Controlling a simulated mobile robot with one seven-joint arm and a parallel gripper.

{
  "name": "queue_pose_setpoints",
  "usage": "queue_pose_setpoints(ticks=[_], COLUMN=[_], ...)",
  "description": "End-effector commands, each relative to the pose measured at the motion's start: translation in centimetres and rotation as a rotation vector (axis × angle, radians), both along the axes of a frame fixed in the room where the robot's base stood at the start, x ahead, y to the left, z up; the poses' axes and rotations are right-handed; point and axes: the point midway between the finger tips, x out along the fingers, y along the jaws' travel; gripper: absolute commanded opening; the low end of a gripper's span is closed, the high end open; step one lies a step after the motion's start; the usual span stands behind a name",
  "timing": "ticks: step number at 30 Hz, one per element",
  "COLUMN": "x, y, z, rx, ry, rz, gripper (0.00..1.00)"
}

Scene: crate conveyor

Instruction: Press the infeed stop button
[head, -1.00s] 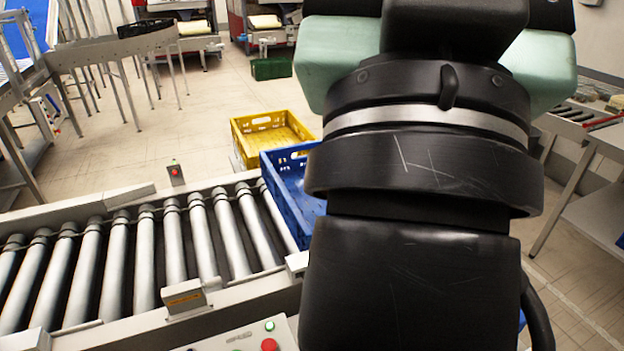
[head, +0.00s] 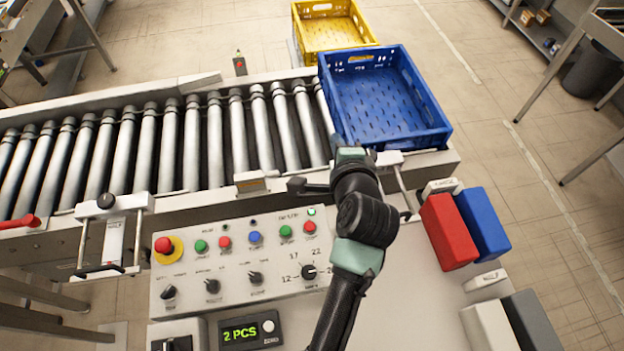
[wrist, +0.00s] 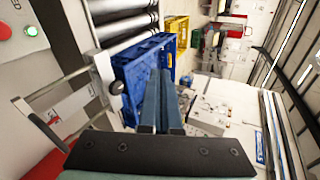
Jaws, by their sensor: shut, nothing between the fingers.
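The control panel (head: 178,292) lies in front of the roller conveyor in the head view. It has a left green button (head: 201,246) and red button (head: 224,242), a blue button (head: 255,237), and a right green button (head: 285,231) and red button (head: 309,227). A red mushroom button (head: 163,245) sits on yellow at the left. The small labels are too blurred to read. My gripper (wrist: 160,74) is shut and empty. It points toward the blue crate, beyond the panel's right end, apart from the buttons; its fingertips are unclear in the head view.
The blue crate (head: 440,132) stands at the conveyor's right end, a yellow crate (head: 372,38) behind it. Red (head: 448,232) and blue (head: 482,224) blocks stand right of the panel. A black-knobbed handle (head: 106,201) rises left of it. A display (head: 248,331) is below.

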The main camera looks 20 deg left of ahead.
Motion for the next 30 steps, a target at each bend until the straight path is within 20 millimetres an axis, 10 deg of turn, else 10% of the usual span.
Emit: queue_pose_setpoints(ticks=[9,30], x=[-7.9,-8.6], y=[1.3,1.3], z=[-8.7,-11.0], rx=[0.267,0.285], ry=[0.519,0.555], rz=[-0.109,-0.122], gripper=[0.0,0.0])
